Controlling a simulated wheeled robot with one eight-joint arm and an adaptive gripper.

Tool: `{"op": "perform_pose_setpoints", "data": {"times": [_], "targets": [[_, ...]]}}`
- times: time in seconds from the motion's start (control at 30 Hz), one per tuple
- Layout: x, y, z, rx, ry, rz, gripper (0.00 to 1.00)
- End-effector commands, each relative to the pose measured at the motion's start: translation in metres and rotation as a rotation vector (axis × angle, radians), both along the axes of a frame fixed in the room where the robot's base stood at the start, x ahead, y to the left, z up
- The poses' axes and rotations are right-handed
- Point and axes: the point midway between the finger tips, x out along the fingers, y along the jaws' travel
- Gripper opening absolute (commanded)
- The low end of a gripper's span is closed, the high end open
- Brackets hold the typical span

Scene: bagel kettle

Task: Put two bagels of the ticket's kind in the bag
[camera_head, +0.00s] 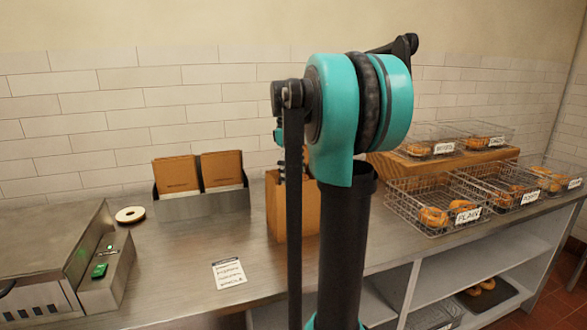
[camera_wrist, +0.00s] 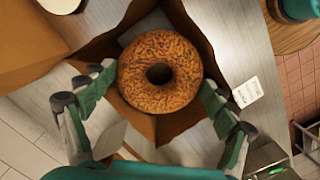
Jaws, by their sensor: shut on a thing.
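My gripper (camera_wrist: 158,88) is shut on a bagel (camera_wrist: 136,82) with a brown, speckled crust. The bagel is over the mouth of the open brown paper bag (camera_wrist: 117,44); I cannot tell how deep it sits or what lies beneath. In the head view the bag (camera_head: 278,208) stands upright on the counter, partly behind my arm, which hides the gripper and bagel there. The ticket (camera_head: 229,273) lies flat on the counter in front of the bag, its print too small to read. It also shows in the wrist view (camera_wrist: 247,92).
Labelled wire baskets of bagels stand at the right, the nearest marked PLAIN (camera_head: 432,217); more are on a wooden riser (camera_head: 383,166) behind. A metal holder (camera_head: 203,206) with folded bags, a tape-like ring (camera_head: 130,215) and a machine (camera_head: 52,262) are left. Counter around the ticket is clear.

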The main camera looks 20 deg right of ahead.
Motion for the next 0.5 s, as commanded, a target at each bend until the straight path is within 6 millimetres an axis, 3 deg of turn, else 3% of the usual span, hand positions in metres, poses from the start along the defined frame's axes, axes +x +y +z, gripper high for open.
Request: {"op": "perform_pose_setpoints", "data": {"times": [0.5], "targets": [[0.000, 0.000, -0.042, 0.000, 0.000, 0.000, 0.56]]}}
